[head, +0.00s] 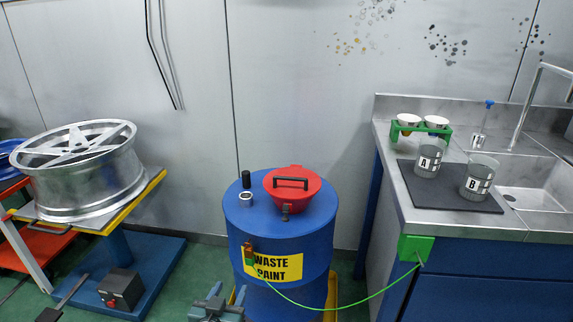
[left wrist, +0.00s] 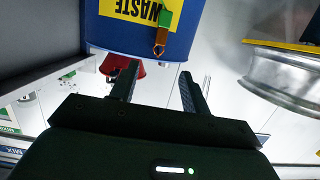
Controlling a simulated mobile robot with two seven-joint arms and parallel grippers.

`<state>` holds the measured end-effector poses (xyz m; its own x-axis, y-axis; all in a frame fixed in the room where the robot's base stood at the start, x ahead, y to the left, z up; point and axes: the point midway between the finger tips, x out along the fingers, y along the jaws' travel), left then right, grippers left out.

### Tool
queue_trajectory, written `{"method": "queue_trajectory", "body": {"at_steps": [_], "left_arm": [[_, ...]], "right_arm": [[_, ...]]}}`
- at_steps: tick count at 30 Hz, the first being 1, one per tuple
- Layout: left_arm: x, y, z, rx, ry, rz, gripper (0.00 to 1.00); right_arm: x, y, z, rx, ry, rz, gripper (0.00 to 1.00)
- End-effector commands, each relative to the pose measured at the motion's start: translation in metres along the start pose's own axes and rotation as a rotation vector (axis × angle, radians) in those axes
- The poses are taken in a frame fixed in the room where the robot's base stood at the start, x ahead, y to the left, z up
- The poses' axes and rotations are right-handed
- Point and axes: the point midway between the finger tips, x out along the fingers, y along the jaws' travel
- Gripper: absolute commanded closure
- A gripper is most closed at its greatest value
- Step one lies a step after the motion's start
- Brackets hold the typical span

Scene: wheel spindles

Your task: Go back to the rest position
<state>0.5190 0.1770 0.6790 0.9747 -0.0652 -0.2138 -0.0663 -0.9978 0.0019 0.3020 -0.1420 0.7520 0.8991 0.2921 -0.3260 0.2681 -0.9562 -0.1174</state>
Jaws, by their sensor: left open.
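My left gripper (head: 216,309) shows at the bottom edge of the head view, in front of the blue waste paint drum. In the left wrist view its two fingers (left wrist: 157,84) stand apart with nothing between them. The drum (left wrist: 215,30) fills the top of that view, beyond the fingertips, with a gap between. My right gripper is in neither view.
The blue drum (head: 246,221) has a red lid (head: 303,196) and a green wire running to the sink bench (head: 490,237). Cups A (head: 428,160) and B (head: 478,179) stand on a dark mat. A silver wheel (head: 90,178) lies on a lift at left.

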Motion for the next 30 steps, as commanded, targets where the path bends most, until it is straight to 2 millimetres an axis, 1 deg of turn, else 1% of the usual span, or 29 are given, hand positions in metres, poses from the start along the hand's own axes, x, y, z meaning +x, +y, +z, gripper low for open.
{"method": "queue_trajectory", "body": {"at_steps": [2, 4, 5, 6, 9, 12, 18, 22, 24, 30], "left_arm": [[-0.022, 0.003, 0.008, -0.007, -0.02, 0.011, 0.53], [-0.051, 0.008, 0.014, -0.015, -0.044, 0.03, 0.53], [-0.065, 0.011, 0.015, -0.018, -0.053, 0.041, 0.53], [-0.083, 0.015, 0.015, -0.023, -0.066, 0.056, 0.53], [-0.122, 0.023, 0.012, -0.032, -0.092, 0.093, 0.53], [-0.152, 0.03, 0.006, -0.04, -0.109, 0.127, 0.53], [-0.201, 0.043, -0.012, -0.053, -0.128, 0.191, 0.53], [-0.229, 0.05, -0.027, -0.063, -0.134, 0.231, 0.53], [-0.228, 0.05, -0.038, -0.05, -0.148, 0.229, 0.53], [-0.228, 0.051, -0.047, -0.026, -0.204, 0.225, 0.53]], "right_arm": [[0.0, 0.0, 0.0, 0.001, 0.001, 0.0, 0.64], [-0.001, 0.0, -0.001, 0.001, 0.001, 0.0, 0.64], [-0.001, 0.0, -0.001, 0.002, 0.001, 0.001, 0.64], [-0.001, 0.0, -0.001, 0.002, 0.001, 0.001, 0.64], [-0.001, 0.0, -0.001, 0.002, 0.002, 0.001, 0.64], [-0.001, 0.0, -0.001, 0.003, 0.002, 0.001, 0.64], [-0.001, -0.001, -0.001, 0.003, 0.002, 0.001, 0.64], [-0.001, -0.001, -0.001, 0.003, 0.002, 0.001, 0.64], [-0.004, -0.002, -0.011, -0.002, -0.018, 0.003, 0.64], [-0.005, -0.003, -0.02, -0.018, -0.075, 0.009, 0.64]]}}
